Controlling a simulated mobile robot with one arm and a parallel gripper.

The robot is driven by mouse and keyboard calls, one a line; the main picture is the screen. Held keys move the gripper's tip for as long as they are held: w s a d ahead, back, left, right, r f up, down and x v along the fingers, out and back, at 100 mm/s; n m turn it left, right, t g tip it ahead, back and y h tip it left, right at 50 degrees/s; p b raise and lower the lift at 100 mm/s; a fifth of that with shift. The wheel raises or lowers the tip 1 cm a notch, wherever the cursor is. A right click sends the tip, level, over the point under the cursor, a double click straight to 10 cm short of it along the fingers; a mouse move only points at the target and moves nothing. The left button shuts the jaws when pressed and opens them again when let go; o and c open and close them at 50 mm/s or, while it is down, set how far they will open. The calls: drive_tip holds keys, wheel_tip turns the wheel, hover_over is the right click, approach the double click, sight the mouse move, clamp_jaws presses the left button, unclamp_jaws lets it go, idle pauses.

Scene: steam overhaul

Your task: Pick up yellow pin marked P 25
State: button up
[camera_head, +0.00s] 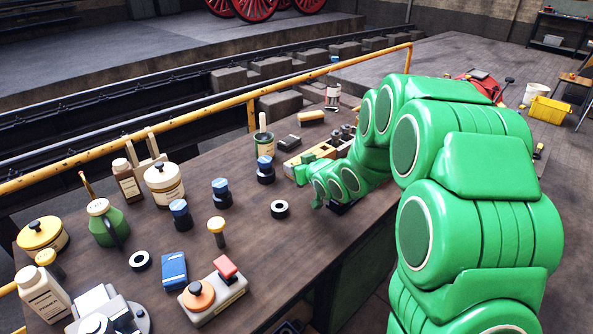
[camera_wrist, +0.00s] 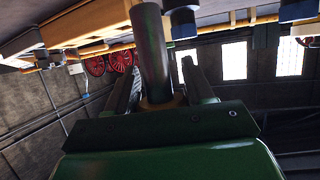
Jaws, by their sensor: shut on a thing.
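My gripper (camera_wrist: 160,90) is shut on a pin, seen in the wrist view. The pin has a dark, round shaft (camera_wrist: 152,45) and a yellow-orange part (camera_wrist: 163,102) low between the fingers. No marking can be read on it. In the head view my green arm reaches to the right part of the workbench, and its end hides the fingers and the held pin. Another pin with a yellow head (camera_head: 217,226) stands upright on the bench, left of my arm and apart from it; its marking is also too small to read.
A wooden holder (camera_head: 305,163) stands beside my arm. A yellow rail (camera_head: 200,68) runs behind the bench. Bare wood lies in the middle.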

drive_tip(key=s+r, duration=0.2)
drive_tip(key=r, duration=0.1)
drive_tip(key=shift+s+d, duration=0.2)
drive_tip(key=shift+d, duration=0.15)
drive_tip(key=s+d+r, duration=0.1)
drive_tip(key=s+r, duration=0.2)
drive_tip(key=s, duration=0.5)
drive_tip(key=shift+d+r, duration=0.25)
drive_tip(key=shift+r, duration=0.05)
